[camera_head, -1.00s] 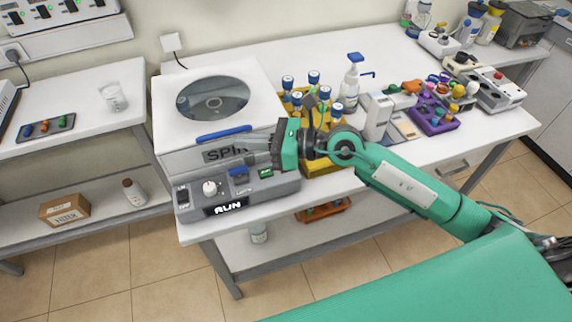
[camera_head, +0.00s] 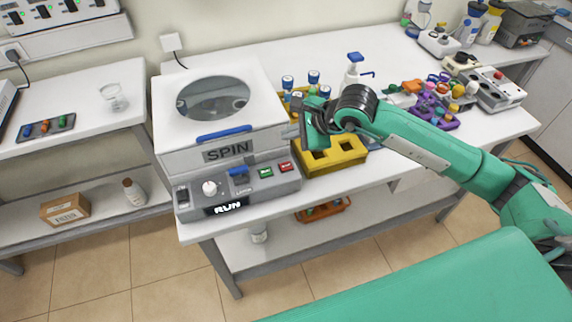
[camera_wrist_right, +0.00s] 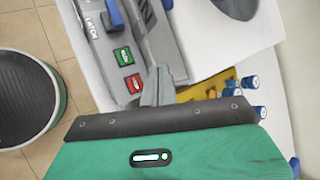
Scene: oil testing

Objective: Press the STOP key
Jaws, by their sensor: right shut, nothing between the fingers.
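The centrifuge (camera_head: 225,155), a white and grey machine marked SPIN, stands on the bench, its dark display (camera_head: 228,208) reading RUN. The red key (camera_head: 286,167), which I take as STOP, is at the right end of its front panel, beside a green key (camera_head: 265,172). In the right wrist view the red key (camera_wrist_right: 133,83) and the green key (camera_wrist_right: 123,56) show clear and uncovered. My right gripper (camera_head: 289,132) is shut and empty, above and behind the red key, near the machine's right side. It appears apart from the key. My left gripper is not in view.
A yellow rack (camera_head: 345,158) with blue-capped tubes stands just right of the centrifuge, under my right arm. A blue lever (camera_head: 238,171) and a white knob (camera_head: 210,188) are on the panel. A pump bottle (camera_head: 354,70) stands behind.

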